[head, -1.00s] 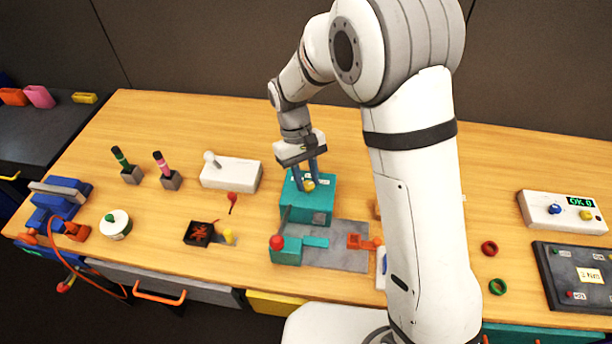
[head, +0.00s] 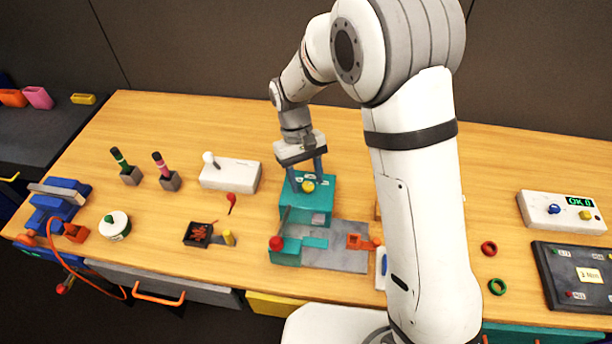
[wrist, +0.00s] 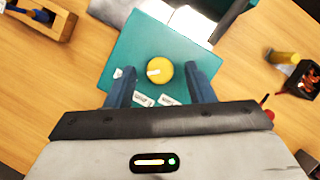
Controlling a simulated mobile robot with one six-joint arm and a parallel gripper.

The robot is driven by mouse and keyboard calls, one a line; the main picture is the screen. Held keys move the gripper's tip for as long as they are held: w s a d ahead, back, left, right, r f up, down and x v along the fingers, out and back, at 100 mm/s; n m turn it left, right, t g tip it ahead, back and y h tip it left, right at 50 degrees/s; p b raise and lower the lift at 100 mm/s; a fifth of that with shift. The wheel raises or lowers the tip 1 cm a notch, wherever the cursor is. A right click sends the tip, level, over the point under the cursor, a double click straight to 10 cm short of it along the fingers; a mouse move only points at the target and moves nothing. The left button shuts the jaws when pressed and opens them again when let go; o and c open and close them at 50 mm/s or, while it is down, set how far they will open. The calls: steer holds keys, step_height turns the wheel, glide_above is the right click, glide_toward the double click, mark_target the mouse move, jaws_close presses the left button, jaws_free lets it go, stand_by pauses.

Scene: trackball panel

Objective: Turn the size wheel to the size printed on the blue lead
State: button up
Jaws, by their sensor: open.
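The size wheel is a yellow knob (head: 308,186) on top of a teal machine (head: 318,205). In the wrist view the knob (wrist: 160,70) has a white mark on its left side. White labels (wrist: 143,100) lie around it on the teal top; their print is too small to read. My gripper (head: 306,177) is open, pointing down over the knob. In the wrist view its two blue-grey fingers (wrist: 163,72) stand on either side of the knob with gaps. I cannot make out a blue lead or its printed size.
A lever with a red ball (head: 276,243) rises at the machine's front left. A white box with a joystick (head: 230,175) and a black tray (head: 197,234) stand to the left. My arm hides part of the bench right of the machine.

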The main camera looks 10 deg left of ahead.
steer(key=v, duration=0.8)
steer(key=shift+b, duration=0.35)
steer(key=shift+f, duration=0.1)
steer(key=s+d+r+m+t+y, duration=0.1)
steer(key=s+d+r+m, duration=0.2)
steer(key=d, duration=0.4)
steer(key=s+d+r+t+y, duration=0.1)
steer(key=s+d+r+t, duration=0.1)
steer(key=d+r, duration=0.45)
steer(key=s+d+f+m+t, duration=0.1)
steer(key=s+d+m+t, duration=0.2)
steer(key=s+d, duration=0.7)
steer(key=shift+s+d+m+t, duration=0.3)
steer(key=shift+s+d+m, duration=0.05)
steer(key=shift+m, duration=0.05)
